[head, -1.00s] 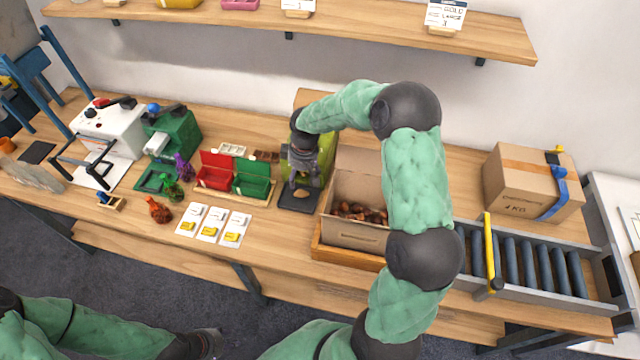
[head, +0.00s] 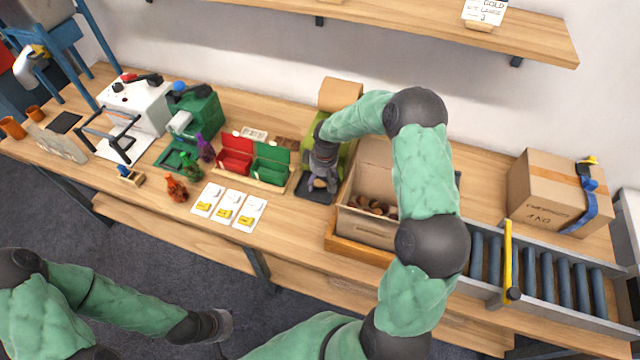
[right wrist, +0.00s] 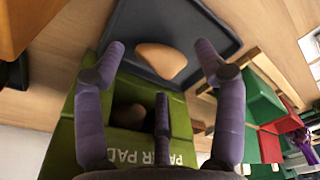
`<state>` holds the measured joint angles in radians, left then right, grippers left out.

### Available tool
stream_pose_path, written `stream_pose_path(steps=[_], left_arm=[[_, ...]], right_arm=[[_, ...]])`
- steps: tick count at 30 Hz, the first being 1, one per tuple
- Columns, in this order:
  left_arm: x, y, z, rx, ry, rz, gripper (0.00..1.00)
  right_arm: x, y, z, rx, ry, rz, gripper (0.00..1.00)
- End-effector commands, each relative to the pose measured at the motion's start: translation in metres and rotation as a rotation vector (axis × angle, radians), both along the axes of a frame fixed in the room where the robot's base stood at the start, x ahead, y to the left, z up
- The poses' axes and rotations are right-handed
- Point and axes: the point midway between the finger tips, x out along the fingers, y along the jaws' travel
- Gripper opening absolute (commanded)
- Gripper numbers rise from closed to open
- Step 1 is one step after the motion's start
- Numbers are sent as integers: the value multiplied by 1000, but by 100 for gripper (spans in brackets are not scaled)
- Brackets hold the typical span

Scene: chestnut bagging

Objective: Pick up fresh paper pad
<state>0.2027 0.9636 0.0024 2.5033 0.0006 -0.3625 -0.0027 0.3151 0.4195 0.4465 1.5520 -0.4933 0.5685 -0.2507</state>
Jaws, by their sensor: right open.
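In the right wrist view a small tan, rounded pad (right wrist: 160,62) lies on a dark tray (right wrist: 205,28) in front of a green dispenser box (right wrist: 60,150) with partly readable white lettering. The dispenser (head: 347,150) and the tray's edge (head: 303,196) also show in the head view, where my right gripper (head: 321,184) hides the tan pad. My right gripper (right wrist: 162,65) is open, its purple fingers spread around the pad with nothing clearly held. My left gripper (head: 222,325) is low at the front, away from the table; its fingers are not clear.
A cardboard box of chestnuts (head: 372,207) in a wooden frame stands close right of the tray. Red (head: 235,158) and green (head: 271,168) bins stand left of it. Three cards (head: 228,207) lie near the front edge. A roller conveyor (head: 560,275) is at the right.

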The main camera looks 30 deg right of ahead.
Motion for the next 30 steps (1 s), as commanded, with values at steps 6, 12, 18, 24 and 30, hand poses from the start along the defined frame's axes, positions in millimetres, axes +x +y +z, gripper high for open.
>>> stream_pose_path(steps=[6,12,18,24,30], left_arm=[[0,0,-4,0,0,0,40],[0,0,-4,0,0,0,40],[0,0,-4,0,0,0,40],[0,0,-4,0,0,0,40],[0,0,-3,0,0,0,40]], right_arm=[[3,0,-19,-1,-1,0,71],[3,1,-18,-1,-1,0,60],[2,1,-18,-1,-1,1,29],[2,1,-18,-1,-1,1,28],[3,1,-13,-1,-3,1,28]])
